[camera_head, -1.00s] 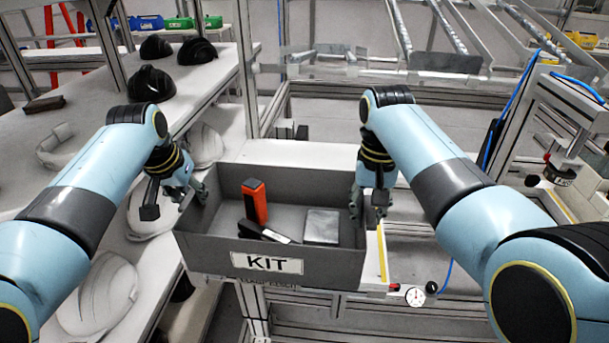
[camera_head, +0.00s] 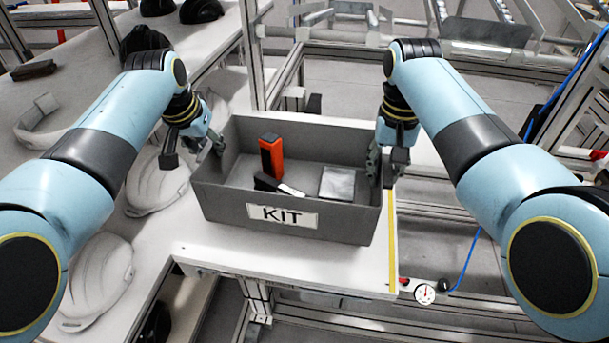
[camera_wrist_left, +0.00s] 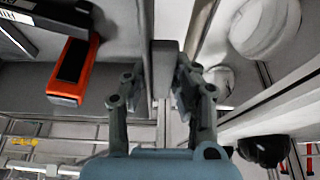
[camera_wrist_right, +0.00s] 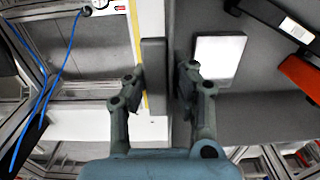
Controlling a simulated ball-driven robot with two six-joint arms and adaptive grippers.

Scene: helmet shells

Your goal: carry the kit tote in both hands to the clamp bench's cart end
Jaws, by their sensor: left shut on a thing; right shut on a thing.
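The grey kit tote (camera_head: 225,206) with a KIT label is in the middle of the head view, over the white bench top (camera_head: 365,270); I cannot tell whether it touches the top. In it are an orange and black item (camera_head: 271,157), a dark item with a white part (camera_head: 275,185) and a silver-grey flat block (camera_head: 337,183). My left gripper (camera_head: 197,150) is shut on the tote's left wall, which runs between its fingers in the left wrist view (camera_wrist_left: 163,85). My right gripper (camera_head: 385,165) is shut on the right wall, also between its fingers in the right wrist view (camera_wrist_right: 160,85).
White helmet shells (camera_head: 158,182) lie on the bench at left, close to the tote, with black shells (camera_head: 143,42) behind. A yellow strip (camera_head: 392,245) marks the bench top's right edge. A dial gauge (camera_head: 425,294) and a blue hose (camera_head: 468,262) are beyond that edge.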

